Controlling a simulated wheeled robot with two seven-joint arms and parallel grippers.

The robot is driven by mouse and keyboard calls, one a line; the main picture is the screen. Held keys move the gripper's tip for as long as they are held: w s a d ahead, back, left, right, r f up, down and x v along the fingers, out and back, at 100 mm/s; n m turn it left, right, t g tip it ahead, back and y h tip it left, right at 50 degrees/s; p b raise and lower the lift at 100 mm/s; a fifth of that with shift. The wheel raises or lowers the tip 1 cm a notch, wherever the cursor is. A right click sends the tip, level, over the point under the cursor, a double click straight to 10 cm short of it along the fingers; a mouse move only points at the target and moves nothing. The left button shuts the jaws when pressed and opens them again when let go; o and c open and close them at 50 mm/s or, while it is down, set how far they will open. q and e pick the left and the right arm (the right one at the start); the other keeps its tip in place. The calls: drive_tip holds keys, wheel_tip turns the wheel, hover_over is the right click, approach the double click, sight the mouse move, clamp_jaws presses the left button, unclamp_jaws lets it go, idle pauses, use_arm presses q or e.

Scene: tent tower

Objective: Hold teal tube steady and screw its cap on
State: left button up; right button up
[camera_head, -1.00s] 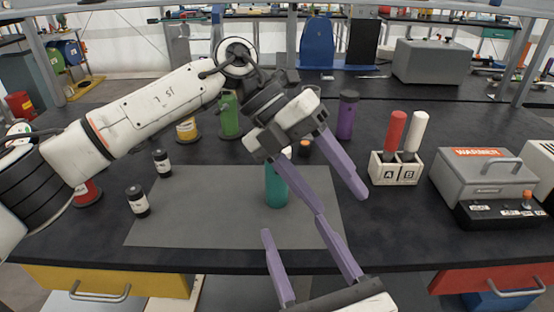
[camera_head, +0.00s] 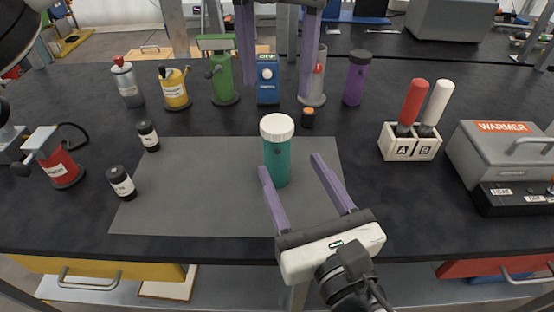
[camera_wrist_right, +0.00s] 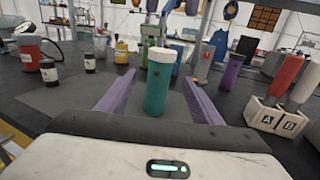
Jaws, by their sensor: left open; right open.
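The teal tube (camera_head: 277,162) stands upright on the grey mat (camera_head: 190,195), with a white cap (camera_head: 277,127) sitting on its top. How tightly the cap sits I cannot tell. My right gripper (camera_head: 291,162) is open, low in front of the tube, its lavender fingers pointing at it and apart from it. In the right wrist view the tube (camera_wrist_right: 157,90) stands between the open fingers, beyond or near their tips. My left gripper (camera_head: 277,94) is open at the top of the head view, its fingers pointing down, above and apart from the cap.
Behind the mat stand a yellow bottle (camera_head: 175,90), a green dispenser (camera_head: 222,80), a blue device (camera_head: 268,82) and a purple bottle (camera_head: 356,80). A white A/B holder (camera_head: 410,147) and a grey warmer (camera_head: 500,150) are at right. Small black bottles (camera_head: 121,183) stand left.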

sight(282, 149)
drive_tip(key=x, duration=0.9)
clamp_jaws()
use_arm(q)
drive_tip(key=n, duration=0.5)
drive_tip(key=shift+n, duration=0.3)
drive_tip(key=n, duration=0.6)
drive_tip(key=shift+n, duration=0.3)
drive_tip(key=n, duration=0.6)
use_arm(e)
drive_tip(key=shift+f, duration=0.1)
use_arm(q)
drive_tip(key=n, duration=0.4)
drive_tip(key=shift+f, duration=0.1)
drive_tip(key=shift+f, duration=3.9)
